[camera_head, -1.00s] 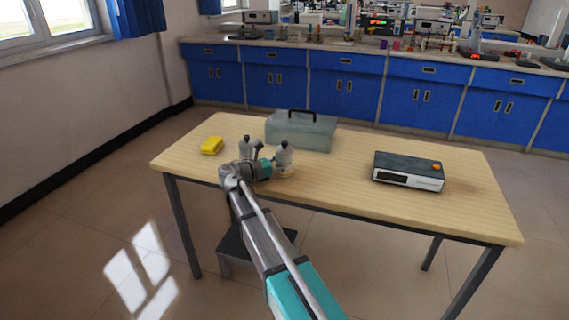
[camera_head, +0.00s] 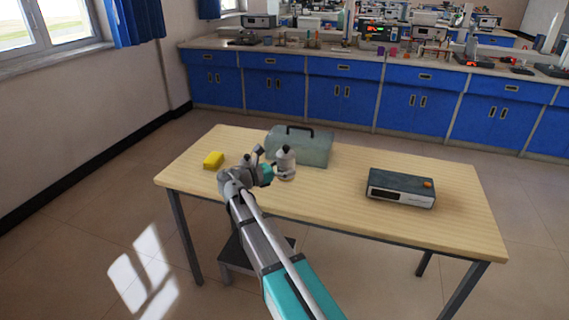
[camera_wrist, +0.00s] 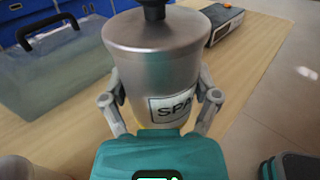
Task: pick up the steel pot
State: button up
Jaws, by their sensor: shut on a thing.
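The steel pot (camera_wrist: 155,60) is a grey metal cylinder with a black knob on top and a white label reading "SPA", partly cut off. It fills the middle of the wrist view, and my gripper (camera_wrist: 160,90) is shut on it with one finger on each side. In the head view the pot (camera_head: 287,160) appears upright beside my teal gripper (camera_head: 271,172), in front of the glassy box. Its base is hidden in the wrist view, and the clearance under it is hard to judge.
A second dark-knobbed item (camera_head: 246,158) shows partly behind my arm.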

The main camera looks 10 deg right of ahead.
jog(key=s+r+p, duration=0.4)
jog(key=s, duration=0.5)
jog(key=shift+s+r, duration=0.3)
jog(key=shift+r, duration=0.1)
jog(key=shift+a, duration=0.1)
dwell(0.7)
